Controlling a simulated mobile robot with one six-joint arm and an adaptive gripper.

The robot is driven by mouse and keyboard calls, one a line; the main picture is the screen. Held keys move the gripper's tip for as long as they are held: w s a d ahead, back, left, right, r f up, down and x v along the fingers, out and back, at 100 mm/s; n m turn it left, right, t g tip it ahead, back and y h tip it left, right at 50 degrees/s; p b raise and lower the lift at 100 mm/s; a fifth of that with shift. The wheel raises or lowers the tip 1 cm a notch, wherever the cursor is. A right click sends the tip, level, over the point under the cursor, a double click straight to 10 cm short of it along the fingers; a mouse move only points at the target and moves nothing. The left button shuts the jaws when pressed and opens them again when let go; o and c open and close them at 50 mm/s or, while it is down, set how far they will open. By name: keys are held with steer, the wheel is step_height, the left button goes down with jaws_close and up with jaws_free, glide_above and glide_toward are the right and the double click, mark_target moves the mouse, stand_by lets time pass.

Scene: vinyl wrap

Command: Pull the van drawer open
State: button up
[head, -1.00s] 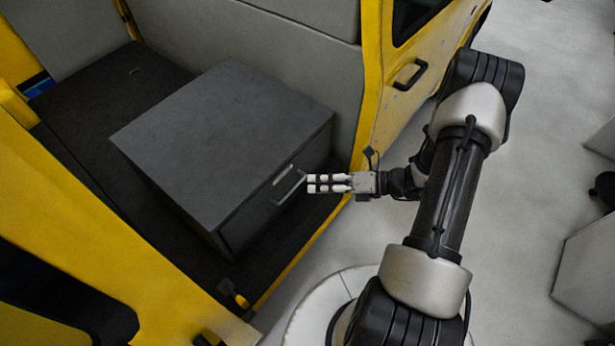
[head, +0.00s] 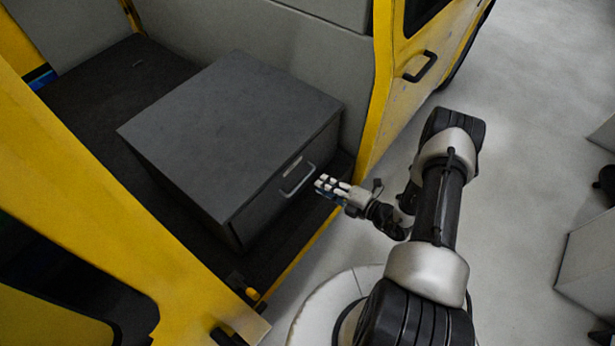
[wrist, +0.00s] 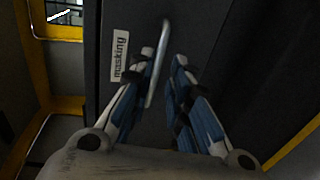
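The van drawer is the front of a dark grey box (head: 262,208) standing on the van's floor, and it looks closed. Its bar handle (head: 298,180) is on the front face, towards the right in the head view. My gripper (head: 327,185) is just in front of the handle, to its right. In the wrist view my gripper (wrist: 164,60) is open, its two fingers apart. The handle (wrist: 158,65) shows between the fingertips, close to the left finger; whether they touch I cannot tell. A label reading "masking" (wrist: 119,55) is beside the handle.
The yellow van door frame (head: 376,100) rises to the right behind the box. A yellow sill edge (head: 305,250) runs along the dark van floor (head: 75,105).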

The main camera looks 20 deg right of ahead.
mark_target(307, 175)
steer(key=b+x, duration=0.1)
steer(key=x, duration=0.7)
steer(key=shift+r, duration=0.1)
jaws_close()
stand_by(0.4)
